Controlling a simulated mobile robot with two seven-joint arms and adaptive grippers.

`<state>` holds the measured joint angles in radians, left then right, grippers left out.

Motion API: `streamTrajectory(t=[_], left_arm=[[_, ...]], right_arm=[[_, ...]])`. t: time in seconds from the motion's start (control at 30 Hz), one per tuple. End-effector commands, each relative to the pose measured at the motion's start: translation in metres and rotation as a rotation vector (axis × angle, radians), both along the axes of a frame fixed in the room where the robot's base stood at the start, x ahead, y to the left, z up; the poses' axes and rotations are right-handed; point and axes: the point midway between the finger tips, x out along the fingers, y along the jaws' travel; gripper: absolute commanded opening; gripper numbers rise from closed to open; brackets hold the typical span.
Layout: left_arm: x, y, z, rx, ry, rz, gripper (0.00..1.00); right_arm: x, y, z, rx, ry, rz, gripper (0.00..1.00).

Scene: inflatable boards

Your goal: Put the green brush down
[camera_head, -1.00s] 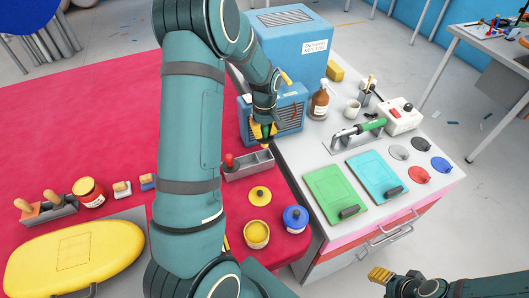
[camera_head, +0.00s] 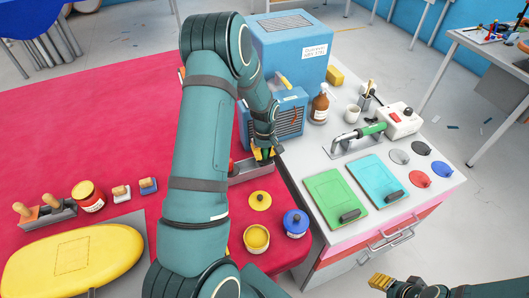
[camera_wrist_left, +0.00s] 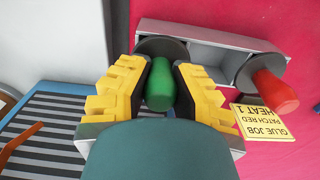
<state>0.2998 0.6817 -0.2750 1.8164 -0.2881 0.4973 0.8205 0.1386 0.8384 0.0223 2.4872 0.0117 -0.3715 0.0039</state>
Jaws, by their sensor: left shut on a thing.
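My left gripper (camera_head: 264,153) is shut on the green brush, at the right end of the grey tray (camera_head: 250,173) on the red table. In the left wrist view the green brush's handle (camera_wrist_left: 160,84) stands between the yellow fingers (camera_wrist_left: 157,90), with a dark round base at the tray's (camera_wrist_left: 207,42) left end. I cannot tell whether that base touches the tray floor. A red brush (camera_wrist_left: 276,92) stands at the tray's other end; between them the tray is empty. My right gripper (camera_head: 380,281) shows at the lower right; its finger gap is unclear.
A label card (camera_wrist_left: 263,121) lies beside the tray. The blue heater box (camera_head: 285,118) is close behind the gripper. A yellow pot (camera_head: 256,238), yellow lid (camera_head: 260,201) and blue pot (camera_head: 295,222) stand in front. The white cabinet (camera_head: 312,175) is at right.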

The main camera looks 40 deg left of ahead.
Motion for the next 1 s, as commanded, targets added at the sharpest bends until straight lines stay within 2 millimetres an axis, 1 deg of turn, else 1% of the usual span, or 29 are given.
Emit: streamTrajectory(t=[0.27, 0.3, 0.33, 0.37, 0.63, 0.77, 0.83, 0.87, 1.0], left_arm=[[0.0, 0.0, -0.01, 0.0, 0.001, -0.001, 0.0], [0.0, 0.0, -0.009, 0.0, 0.001, -0.001, 0.33], [0.0, 0.0, -0.008, 0.0, 0.001, -0.001, 0.43], [0.0, 0.0, -0.008, 0.0, 0.001, -0.001, 0.44], [0.0, 0.0, -0.008, 0.0, 0.0, 0.0, 0.44], [0.0, 0.0, -0.002, 0.0, 0.0, 0.0, 0.44], [0.0, 0.0, 0.005, 0.0, 0.0, 0.001, 0.44], [0.001, 0.0, 0.009, 0.001, -0.003, 0.001, 0.44], [0.001, 0.0, 0.037, 0.001, -0.004, -0.001, 0.44]], right_arm=[[0.0, 0.0, -0.009, -0.002, 0.0, 0.0, 0.47], [0.0, 0.0, -0.009, -0.002, 0.0, 0.0, 0.47], [0.0, 0.0, -0.008, -0.002, 0.0, 0.0, 0.47], [0.0, 0.0, -0.008, -0.002, 0.0, 0.0, 0.47], [0.0, 0.0, -0.008, -0.002, 0.0, 0.0, 0.47], [0.0, 0.0, -0.002, -0.001, 0.0, 0.0, 0.47], [0.0, 0.0, 0.004, 0.0, 0.0, 0.0, 0.47], [0.0, 0.0, 0.004, 0.001, -0.001, 0.0, 0.47], [0.0, 0.0, 0.004, 0.001, 0.0, 0.0, 0.47]])
